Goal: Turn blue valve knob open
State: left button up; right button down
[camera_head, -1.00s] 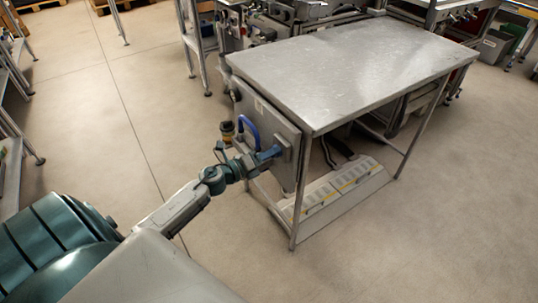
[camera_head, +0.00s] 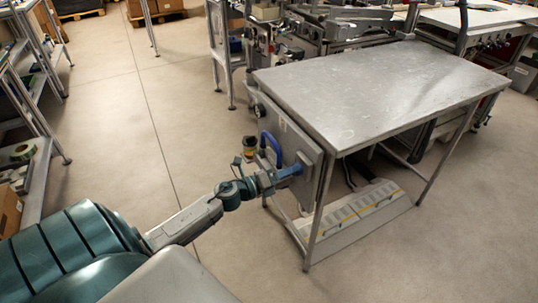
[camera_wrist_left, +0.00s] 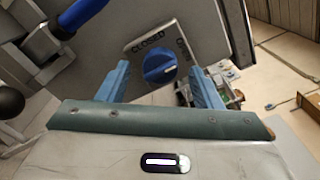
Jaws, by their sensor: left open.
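The blue valve knob (camera_wrist_left: 159,68) is round and sits on a grey panel (camera_wrist_left: 100,48), below the word CLOSED; a second label beside it, to the right, is hard to read. A pale mark shows on the knob, but its exact direction is unclear. My left gripper (camera_wrist_left: 159,72) is open, with one blue finger on each side of the knob and gaps between them. In the head view, my left gripper (camera_head: 285,174) reaches the panel on the table's left side, and the knob is hidden there. My right gripper is out of view.
A blue curved handle (camera_head: 271,146) sticks out of the panel close to my gripper; it also shows at the upper left of the wrist view (camera_wrist_left: 82,14). A metal table (camera_head: 380,90) stands right of the panel. Shelves (camera_head: 40,150) line the left; the floor between is clear.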

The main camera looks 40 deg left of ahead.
pick_arm(q)
jog(key=v, duration=0.9)
jog(key=shift+s, duration=0.25)
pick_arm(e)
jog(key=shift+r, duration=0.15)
pick_arm(q)
jog(key=shift+a, duration=0.1)
dwell(0.4)
